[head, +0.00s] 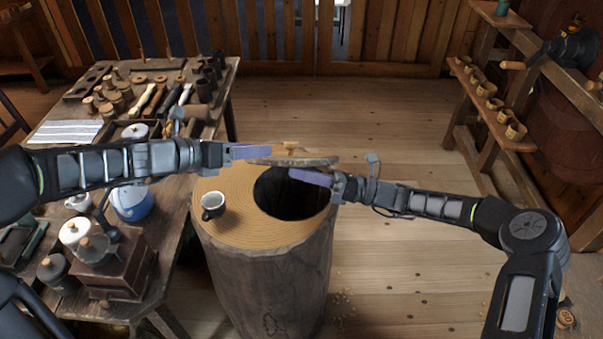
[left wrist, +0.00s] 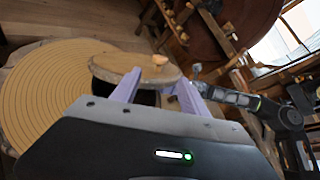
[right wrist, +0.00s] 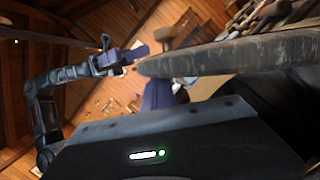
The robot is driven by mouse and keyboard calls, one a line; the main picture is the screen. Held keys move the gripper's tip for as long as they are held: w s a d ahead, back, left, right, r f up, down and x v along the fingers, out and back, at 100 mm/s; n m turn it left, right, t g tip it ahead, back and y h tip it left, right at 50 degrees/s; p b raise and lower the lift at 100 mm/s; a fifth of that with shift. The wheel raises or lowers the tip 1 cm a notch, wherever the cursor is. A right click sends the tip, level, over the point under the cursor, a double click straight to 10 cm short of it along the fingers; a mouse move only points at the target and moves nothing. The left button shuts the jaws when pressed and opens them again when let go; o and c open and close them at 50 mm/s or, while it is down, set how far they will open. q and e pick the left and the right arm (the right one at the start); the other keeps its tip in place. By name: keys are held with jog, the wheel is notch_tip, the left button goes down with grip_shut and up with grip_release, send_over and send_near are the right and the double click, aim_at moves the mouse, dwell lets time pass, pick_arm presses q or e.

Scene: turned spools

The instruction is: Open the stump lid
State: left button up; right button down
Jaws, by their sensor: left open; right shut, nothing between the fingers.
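The stump (head: 262,268) stands upright, with a dark round hollow open in its ringed top. The round wooden lid (head: 318,161), with a small knob (head: 290,147), is at the far side of the hollow and looks raised above it. The lid also shows in the left wrist view (left wrist: 112,68) and edge-on in the right wrist view (right wrist: 235,57). My left gripper (head: 266,150) is open at the lid's left edge. My right gripper (head: 296,174) is shut and empty, just under the lid's near edge. I cannot tell whether its fingers touch the lid.
A mug (head: 212,206) stands on the stump's top, left of the hollow. A cluttered workbench (head: 112,68) with tools, pots and a grinder (head: 112,265) is at the left. A shelf with small cups (head: 489,105) is at the right. The floor between is mostly clear.

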pick_arm(q)
jog(key=s+d+r+m+g+h, duration=0.1)
jog(key=s+d+r+m+g, duration=0.25)
jog(key=d+m, duration=0.6)
jog(key=s+d+r+m+g+h, duration=0.15)
jog(key=s+d+m+g, duration=0.3)
jog(key=d+m, duration=0.5)
jog(key=s+a+f+m+y, duration=0.2)
jog(key=f, duration=0.7)
jog(key=s+a+f+m+g+y, duration=0.1)
jog(key=s+a+f+y, duration=0.15)
jog(key=f, duration=0.75)
jog(key=s+a+f+m+y, duration=0.1)
jog(key=s+a+f+m, duration=0.1)
jog(key=f, duration=0.7)
jog(key=s+a+f+m+t+y, duration=0.1)
jog(key=s+a+f+m+y, duration=0.2)
jog(key=s+f, duration=1.3)
jog(key=a+f+m, duration=0.1)
jog(key=a+m, duration=0.1)
jog(key=a, duration=0.2)
jog(key=shift+s+a, duration=0.3)
jog(key=shift+f, duration=0.1)
